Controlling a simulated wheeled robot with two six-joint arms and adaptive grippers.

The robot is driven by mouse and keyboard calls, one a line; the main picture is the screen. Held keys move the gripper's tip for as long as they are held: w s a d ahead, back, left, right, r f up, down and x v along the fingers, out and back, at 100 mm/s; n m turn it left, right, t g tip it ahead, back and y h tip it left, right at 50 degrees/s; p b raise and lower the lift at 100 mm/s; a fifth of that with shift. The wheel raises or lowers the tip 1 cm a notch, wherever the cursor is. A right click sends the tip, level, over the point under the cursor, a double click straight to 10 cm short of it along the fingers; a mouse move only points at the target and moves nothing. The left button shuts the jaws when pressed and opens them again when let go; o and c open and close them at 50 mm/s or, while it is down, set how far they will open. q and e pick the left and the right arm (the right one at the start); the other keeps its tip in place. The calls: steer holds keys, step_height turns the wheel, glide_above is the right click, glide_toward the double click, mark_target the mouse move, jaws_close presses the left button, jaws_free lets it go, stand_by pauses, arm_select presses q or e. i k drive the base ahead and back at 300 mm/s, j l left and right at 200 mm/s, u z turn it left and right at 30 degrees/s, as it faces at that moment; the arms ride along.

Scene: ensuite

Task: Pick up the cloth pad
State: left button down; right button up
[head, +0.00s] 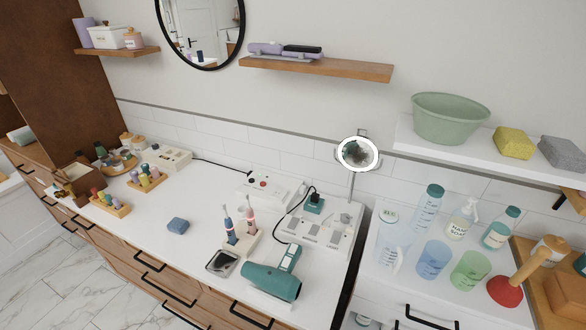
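A small dark blue folded pad (177,225), which looks like the cloth pad, lies on the white counter (150,240) left of the middle, with bare counter around it. Neither of my grippers shows in the head view.
Right of the pad are a toothbrush stand (243,243), a dark dish (221,263) and a teal hair dryer (272,281). Wooden racks of small bottles (110,205) stand to its left. A lit round mirror (357,154) rises at the back right. Drawers (160,281) are below.

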mark_target(178, 225)
steer(key=j+z, duration=0.75)
steer(key=j, duration=0.15)
steer(key=k+j+z, duration=0.15)
steer(key=j+z, duration=0.25)
